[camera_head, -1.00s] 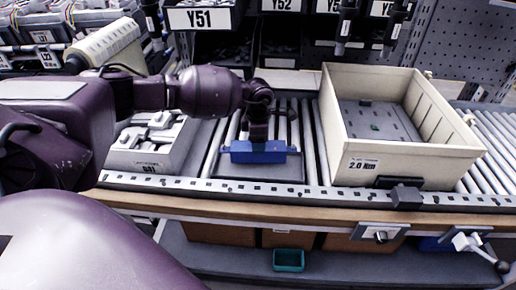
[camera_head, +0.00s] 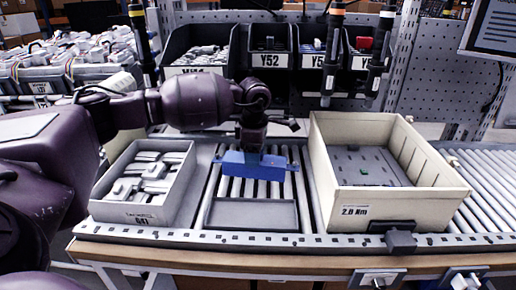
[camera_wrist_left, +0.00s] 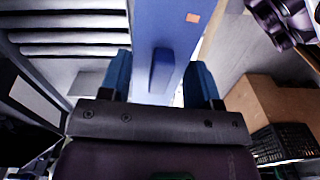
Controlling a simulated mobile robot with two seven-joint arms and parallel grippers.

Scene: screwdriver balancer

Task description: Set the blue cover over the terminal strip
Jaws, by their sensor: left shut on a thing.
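The blue cover (camera_head: 262,167) is a long box-like piece. My left gripper (camera_head: 253,146) is shut on its top and holds it over the back part of a shallow grey tray (camera_head: 225,214) on the roller conveyor. In the left wrist view, the blue cover (camera_wrist_left: 172,30) runs between the two fingers of my left gripper (camera_wrist_left: 160,82). I cannot clearly make out the terminal strip. A grey panel (camera_head: 350,168) with a small green piece lies inside the beige box (camera_head: 400,205) on the right. My right gripper is not in view.
A grey bin (camera_head: 135,213) of light grey parts stands left of the tray. Dark bins (camera_head: 270,58) and hanging tools (camera_head: 332,50) are behind the conveyor. The beige box's high walls stand close to the tray's right. Free rollers (camera_head: 485,195) lie at the far right.

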